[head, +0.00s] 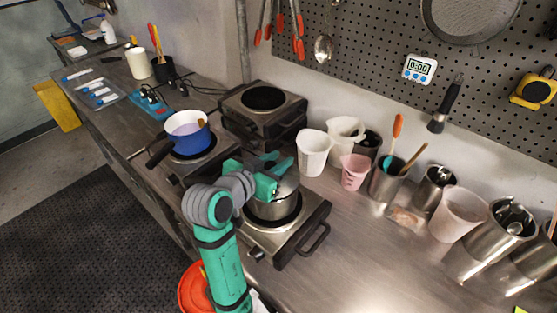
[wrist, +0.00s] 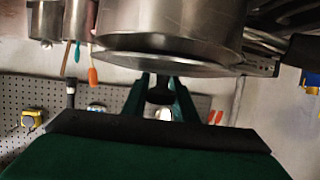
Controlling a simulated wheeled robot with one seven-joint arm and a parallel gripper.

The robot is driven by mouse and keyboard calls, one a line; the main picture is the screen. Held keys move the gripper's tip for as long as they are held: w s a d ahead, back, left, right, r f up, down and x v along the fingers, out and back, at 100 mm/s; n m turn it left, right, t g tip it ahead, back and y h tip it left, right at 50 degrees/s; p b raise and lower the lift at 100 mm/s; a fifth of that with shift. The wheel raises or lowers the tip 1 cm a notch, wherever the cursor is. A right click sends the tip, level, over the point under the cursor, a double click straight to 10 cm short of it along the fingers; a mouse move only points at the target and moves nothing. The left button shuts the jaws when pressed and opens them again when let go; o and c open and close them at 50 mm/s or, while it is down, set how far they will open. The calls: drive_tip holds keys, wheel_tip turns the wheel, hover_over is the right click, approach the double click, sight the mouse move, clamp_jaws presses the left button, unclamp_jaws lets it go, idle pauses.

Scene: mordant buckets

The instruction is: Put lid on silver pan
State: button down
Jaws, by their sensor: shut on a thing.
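The silver pan (head: 272,208) stands on the nearer hot plate, partly hidden by my gripper. My gripper (head: 274,187) is right above the pan and points down at it. The wrist view is upside down; the pan's side (wrist: 165,20) fills its top middle. A metal lid (wrist: 160,66) shows as a shallow disc at the pan's rim. My gripper (wrist: 160,88) is shut on the lid's dark knob. The lid looks level and in line with the pan, but whether it rests on the rim or hovers slightly cannot be told.
The hot plate (head: 312,236) has a black handle on its right. A blue pot (head: 188,138) stands on another burner at left. White cups (head: 314,150), a pink cup (head: 355,170) and a utensil holder (head: 386,183) stand right of the pan. The counter's front right is clear.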

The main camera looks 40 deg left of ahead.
drive_tip(key=shift+w+f, duration=0.1)
drive_tip(key=shift+f, duration=0.4)
idle(0.3)
drive_tip(key=c, duration=1.4)
unclamp_jaws()
drive_tip(key=shift+o, duration=0.2)
drive_tip(key=v, duration=1)
drive_tip(key=shift+s+r, duration=0.1)
drive_tip(key=shift+s, duration=0.25)
drive_tip(key=shift+s, duration=0.1)
